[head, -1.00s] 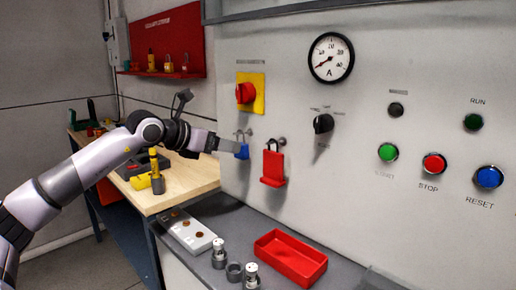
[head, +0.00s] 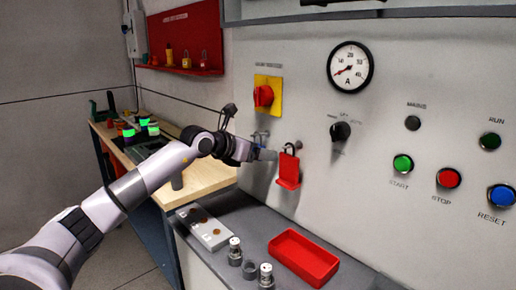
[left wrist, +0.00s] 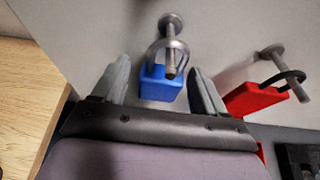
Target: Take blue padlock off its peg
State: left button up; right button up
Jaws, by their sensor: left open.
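The blue padlock (left wrist: 160,84) hangs by its shackle on a metal peg (left wrist: 171,34) in the panel, in the left wrist view. My left gripper (left wrist: 159,66) is open, with one finger on each side of the padlock body. Gaps show between the fingers and the body. In the head view my left gripper (head: 264,154) is at the panel, left of a red padlock-shaped piece (head: 289,171), and covers most of the blue padlock. My right gripper is not in view.
The red piece (left wrist: 254,98) hangs on its own peg close beside the right finger. Below are a red tray (head: 303,257), a grey plate (head: 204,228) and small metal cylinders on the ledge. A red rotary switch (head: 264,96) is above. A wooden bench (head: 205,180) stands left.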

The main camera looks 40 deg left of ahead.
pick_arm(q)
jog(key=c, duration=1.1)
jog(key=shift+r, duration=0.1)
